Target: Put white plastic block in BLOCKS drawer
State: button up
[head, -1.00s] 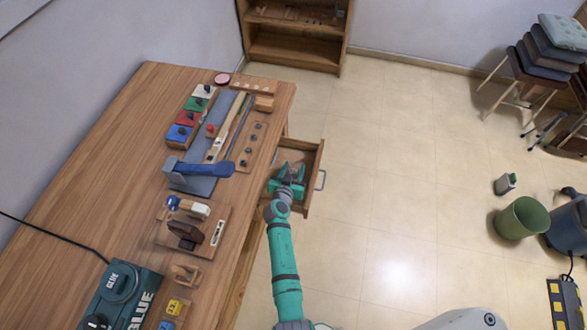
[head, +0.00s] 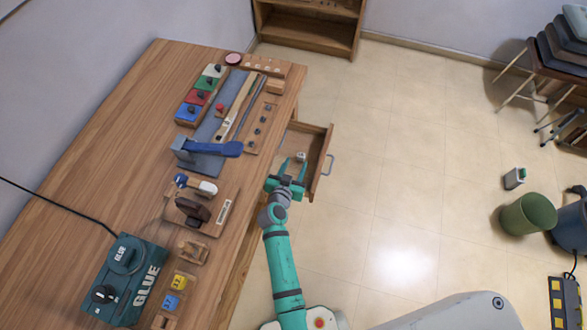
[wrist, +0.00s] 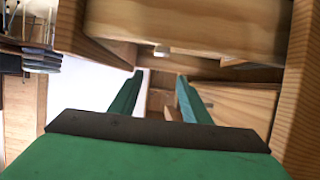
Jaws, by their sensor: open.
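A small white block (head: 300,157) lies inside the open wooden drawer (head: 321,163), which sticks out from the right side of the workbench. No label on the drawer can be read. My gripper (head: 294,166) is open and empty, its two teal fingers just in front of the block at the drawer's near side. In the wrist view my open fingers (wrist: 160,76) point toward wooden drawer or bench parts with nothing between them. A small pale piece (wrist: 161,50) shows past them; I cannot tell whether it is the block.
The workbench (head: 125,130) holds a teal glue machine (head: 122,279), a blue-handled press (head: 210,150) and several tools and coloured blocks. A shelf (head: 305,35) stands behind. Open floor lies to the right, with a green bin (head: 528,214) farther off.

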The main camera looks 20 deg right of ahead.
jog(key=s+a+r+n+t+y, duration=0.1)
jog(key=s+a+n+y, duration=0.1)
jog(key=s+a, duration=0.35)
jog(key=s+a+n+y, duration=0.1)
jog(key=s+a, duration=0.1)
jog(key=s, duration=0.7)
jog(key=s+a+r+n+t+y, duration=0.1)
jog(key=s+a+n+y, duration=0.1)
jog(key=s+a, duration=0.35)
jog(key=s+a+r+n+t+y, duration=0.1)
jog(key=s+a+r+t+y, duration=0.1)
jog(key=s+r, duration=1.5)
jog(key=shift+s+a+r+n, duration=0.25)
jog(key=shift+a+r+n, duration=0.15)
jog(key=shift+r, duration=0.35)
jog(key=c, duration=0.3)
jog(key=shift+s, duration=0.15)
